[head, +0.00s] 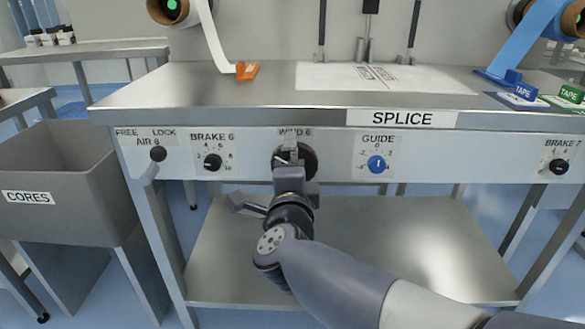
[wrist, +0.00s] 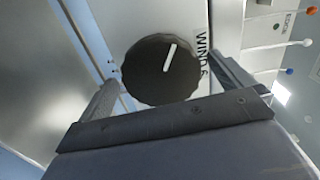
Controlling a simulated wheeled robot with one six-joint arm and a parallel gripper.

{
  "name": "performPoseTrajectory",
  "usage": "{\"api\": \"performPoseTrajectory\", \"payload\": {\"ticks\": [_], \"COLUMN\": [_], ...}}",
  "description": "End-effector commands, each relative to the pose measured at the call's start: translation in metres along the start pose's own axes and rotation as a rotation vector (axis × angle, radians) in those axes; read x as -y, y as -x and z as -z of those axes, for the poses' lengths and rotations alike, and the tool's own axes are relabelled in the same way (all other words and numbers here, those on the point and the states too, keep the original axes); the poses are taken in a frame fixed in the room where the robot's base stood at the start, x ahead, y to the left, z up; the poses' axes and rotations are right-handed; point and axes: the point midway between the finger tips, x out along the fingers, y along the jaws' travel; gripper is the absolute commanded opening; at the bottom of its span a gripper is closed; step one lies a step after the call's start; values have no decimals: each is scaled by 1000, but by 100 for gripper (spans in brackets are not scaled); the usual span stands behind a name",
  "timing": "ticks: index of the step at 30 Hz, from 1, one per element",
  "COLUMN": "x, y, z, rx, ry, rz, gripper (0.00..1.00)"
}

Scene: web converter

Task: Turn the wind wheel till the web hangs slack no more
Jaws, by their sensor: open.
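The wind wheel, a black scalloped knob with a white pointer line (wrist: 160,70), fills the middle of the wrist view. In the head view the wheel (head: 310,161) sits under the WIND 6 label on the bench's front panel, partly hidden by my gripper (head: 292,158). My gripper is open, with one finger on each side of the wheel in the wrist view (wrist: 165,74). I cannot tell whether the fingers touch it. A white web (head: 215,38) comes down from a roll (head: 172,9) at the upper left to an orange clip (head: 247,71) on the bench.
The panel also carries the AIR 6 lever (head: 157,155), BRAKE 6 knob (head: 212,161), blue GUIDE knob (head: 376,164) and BRAKE 7 knob (head: 559,166). A grey CORES bin (head: 60,170) stands at the left. A blue web (head: 530,35) hangs at the right.

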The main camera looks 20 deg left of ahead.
Motion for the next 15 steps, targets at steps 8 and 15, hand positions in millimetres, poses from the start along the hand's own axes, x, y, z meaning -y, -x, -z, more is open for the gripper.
{"api": "performPoseTrajectory", "payload": {"ticks": [8, 15], "x": [5, 2], "y": [51, 89], "z": [-1, -1], "rx": [7, 5], "ry": [-1, 0], "rz": [0, 1], "gripper": [100, 100]}}
